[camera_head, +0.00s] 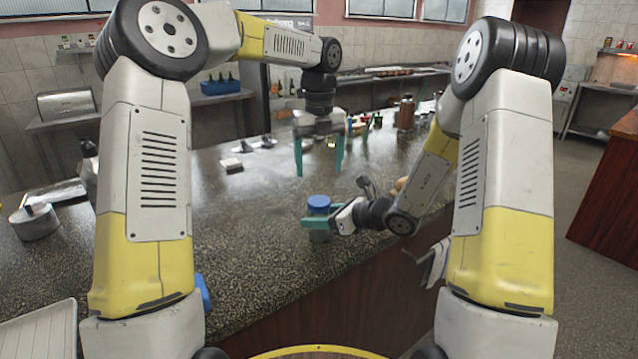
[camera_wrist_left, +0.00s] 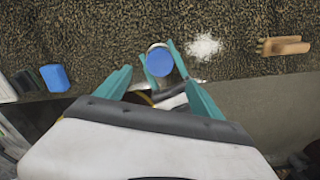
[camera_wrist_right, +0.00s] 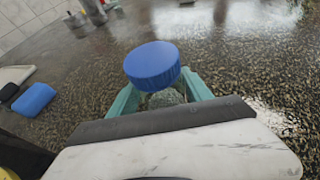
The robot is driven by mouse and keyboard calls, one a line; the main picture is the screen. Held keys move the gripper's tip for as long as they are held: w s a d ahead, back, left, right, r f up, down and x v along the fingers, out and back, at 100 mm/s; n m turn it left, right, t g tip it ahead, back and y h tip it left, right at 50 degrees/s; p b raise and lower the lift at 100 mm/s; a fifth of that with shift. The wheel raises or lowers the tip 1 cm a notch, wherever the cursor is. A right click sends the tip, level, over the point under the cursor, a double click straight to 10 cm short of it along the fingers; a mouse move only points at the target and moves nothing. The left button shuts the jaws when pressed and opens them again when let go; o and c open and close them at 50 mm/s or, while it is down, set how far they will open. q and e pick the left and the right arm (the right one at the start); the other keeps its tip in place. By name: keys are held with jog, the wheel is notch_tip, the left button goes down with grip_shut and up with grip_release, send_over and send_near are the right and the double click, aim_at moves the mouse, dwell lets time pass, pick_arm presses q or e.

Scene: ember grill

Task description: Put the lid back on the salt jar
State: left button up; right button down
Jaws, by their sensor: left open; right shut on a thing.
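The salt jar (camera_wrist_right: 163,98) is a small clear jar with pale grains inside, held upright at the counter's near edge. The round blue lid (camera_head: 319,203) is on its top; it also shows in the left wrist view (camera_wrist_left: 160,62). In the right wrist view the lid (camera_wrist_right: 152,65) covers the mouth and looks slightly off-centre; I cannot tell if it is fully seated. My right gripper (camera_head: 317,221) is shut around the jar's body below the lid. My left gripper (camera_head: 319,168) is open and empty, pointing down, above and beyond the jar, apart from the lid.
A blue block (camera_wrist_left: 55,78) lies at the near edge. Several bottles, including a brown one (camera_head: 405,113), stand farther back. The counter's middle is mostly clear.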

pick_arm(q)
jog(key=shift+r, duration=1.55)
pick_arm(e)
jog(key=shift+c, duration=1.9)
grip_release()
jog(key=v, duration=0.7)
jog(key=shift+s+d, duration=0.2)
jog(key=shift+d, duration=0.1)
